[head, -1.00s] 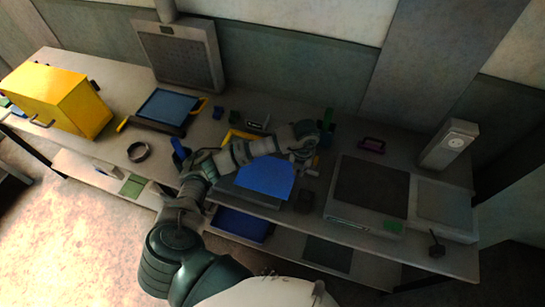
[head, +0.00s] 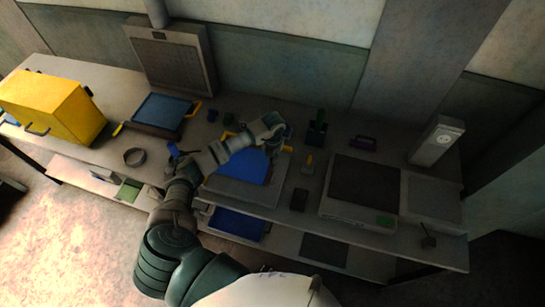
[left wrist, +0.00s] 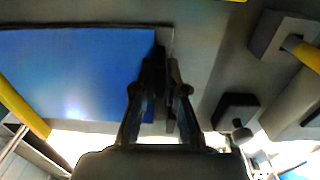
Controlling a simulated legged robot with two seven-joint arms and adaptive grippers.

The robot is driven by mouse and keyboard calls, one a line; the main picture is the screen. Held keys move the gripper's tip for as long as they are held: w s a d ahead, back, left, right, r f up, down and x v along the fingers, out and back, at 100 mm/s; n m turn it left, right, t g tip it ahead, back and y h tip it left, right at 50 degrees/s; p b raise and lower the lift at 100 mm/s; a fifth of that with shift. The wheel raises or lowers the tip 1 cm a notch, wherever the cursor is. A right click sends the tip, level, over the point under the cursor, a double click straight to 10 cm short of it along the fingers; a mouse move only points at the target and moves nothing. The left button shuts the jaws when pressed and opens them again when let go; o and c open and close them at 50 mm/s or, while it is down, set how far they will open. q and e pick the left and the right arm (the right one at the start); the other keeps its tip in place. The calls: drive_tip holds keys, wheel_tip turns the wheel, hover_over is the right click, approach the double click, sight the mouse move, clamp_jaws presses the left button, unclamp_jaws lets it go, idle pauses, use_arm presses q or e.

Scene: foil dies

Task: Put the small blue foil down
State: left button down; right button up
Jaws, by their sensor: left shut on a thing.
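The small blue foil (head: 250,170) is a flat blue sheet over a grey plate with yellow edge parts on the table. My left gripper (head: 274,145) is at the upper right of the foil. In the left wrist view the foil (left wrist: 75,75) fills the left side, and its right edge runs to the fingers (left wrist: 160,80). The fingers are close together, shut at that edge; the pinch itself is dark. The foil looks flat and close to the plate, but I cannot tell whether it touches it. My right gripper is not in view.
A blue-topped tray (head: 166,110) and a yellow box (head: 52,105) stand to the left. A yellow-handled tool (head: 308,163), a dark block (head: 299,198) and a flat machine (head: 368,190) are to the right. Another blue sheet (head: 236,225) lies on the lower shelf.

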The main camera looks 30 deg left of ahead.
use_arm(q)
drive_tip(key=c, duration=1.2)
unclamp_jaws()
wheel_tip(320, 180, up, 12)
drive_tip(key=shift+r+b, duration=0.1)
drive_tip(key=shift+b, duration=0.75)
drive_tip(key=shift+d, duration=0.1)
